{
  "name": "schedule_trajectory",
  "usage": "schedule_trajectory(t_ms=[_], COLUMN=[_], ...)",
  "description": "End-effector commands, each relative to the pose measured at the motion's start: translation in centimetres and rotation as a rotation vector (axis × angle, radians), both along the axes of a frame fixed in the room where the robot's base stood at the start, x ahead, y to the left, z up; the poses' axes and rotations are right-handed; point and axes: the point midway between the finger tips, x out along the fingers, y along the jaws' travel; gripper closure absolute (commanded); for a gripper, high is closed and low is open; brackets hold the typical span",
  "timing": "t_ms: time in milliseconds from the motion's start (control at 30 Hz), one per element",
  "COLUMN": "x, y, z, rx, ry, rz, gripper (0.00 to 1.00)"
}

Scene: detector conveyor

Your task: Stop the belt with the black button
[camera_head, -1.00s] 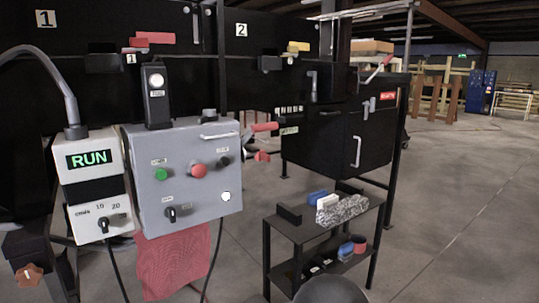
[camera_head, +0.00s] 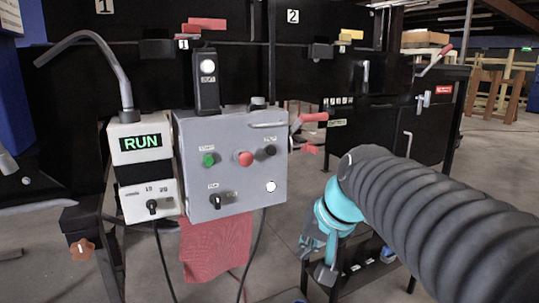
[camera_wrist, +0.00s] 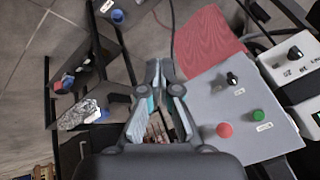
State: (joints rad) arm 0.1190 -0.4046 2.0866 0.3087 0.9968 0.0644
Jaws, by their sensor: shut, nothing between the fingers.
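The black button (camera_head: 270,151) sits on the front of a grey control box (camera_head: 190,135), to the right of the red button (camera_head: 246,158) and the green button (camera_head: 208,160). A black selector knob (camera_head: 216,200) is below them. My gripper (camera_head: 322,268) is right of the box and lower than its buttons, apart from it. In the wrist view my gripper (camera_wrist: 161,68) is shut and empty. There the red button (camera_wrist: 224,130) and green button (camera_wrist: 258,115) show, but the black button seems hidden behind my gripper.
A display unit (camera_head: 142,144) left of the box reads RUN. A red cloth (camera_head: 215,250) hangs under the box. A small black shelf with items (camera_wrist: 90,55) stands near my gripper. A red-handled lever (camera_head: 312,117) projects right of the box.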

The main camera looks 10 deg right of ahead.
Motion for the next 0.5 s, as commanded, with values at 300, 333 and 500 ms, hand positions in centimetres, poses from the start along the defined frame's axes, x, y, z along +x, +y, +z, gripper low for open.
schedule_trajectory(t_ms=[300,333,500], x=[14.1,15.2,19.9], y=[-1.4,-1.7,-2.9], z=[5.5,5.9,7.4], rx=[0.325,0.351,0.468], ry=[-0.005,-0.007,-0.019], rz=[-0.147,-0.156,-0.192], gripper=[1.0,1.0,1.0])
